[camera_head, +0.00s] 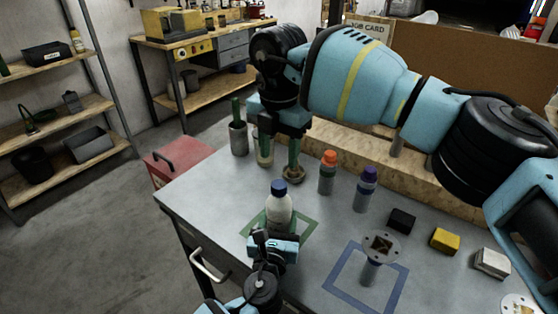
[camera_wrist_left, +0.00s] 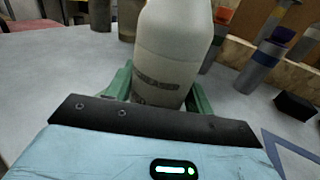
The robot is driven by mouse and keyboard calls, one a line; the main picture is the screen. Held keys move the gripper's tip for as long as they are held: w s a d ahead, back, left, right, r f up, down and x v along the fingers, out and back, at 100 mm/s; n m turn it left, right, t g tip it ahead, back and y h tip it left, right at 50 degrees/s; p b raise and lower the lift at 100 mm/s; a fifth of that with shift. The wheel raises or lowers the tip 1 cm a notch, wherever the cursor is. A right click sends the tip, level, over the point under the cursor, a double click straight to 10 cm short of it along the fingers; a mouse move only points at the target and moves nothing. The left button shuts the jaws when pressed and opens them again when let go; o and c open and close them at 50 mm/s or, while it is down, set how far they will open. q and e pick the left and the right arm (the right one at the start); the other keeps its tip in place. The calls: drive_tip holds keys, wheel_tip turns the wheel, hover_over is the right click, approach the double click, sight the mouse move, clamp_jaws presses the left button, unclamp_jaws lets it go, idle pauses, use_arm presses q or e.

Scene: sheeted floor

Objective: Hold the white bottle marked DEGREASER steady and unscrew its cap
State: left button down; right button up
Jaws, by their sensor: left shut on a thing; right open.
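The white bottle (camera_head: 279,207) with a dark blue cap (camera_head: 279,187) stands upright on the workbench within a green outlined square. My left gripper (camera_head: 270,236) is shut on its lower body.
An orange-capped bottle (camera_head: 328,172) and a purple-capped bottle (camera_head: 365,189) stand right of the white bottle. Black (camera_head: 401,220), yellow (camera_head: 445,240) and white (camera_head: 491,262) blocks lie farther right. A cup (camera_head: 238,139) stands at the back left.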

sight(279, 184)
drive_tip(key=m, duration=1)
drive_tip(key=shift+f, duration=4)
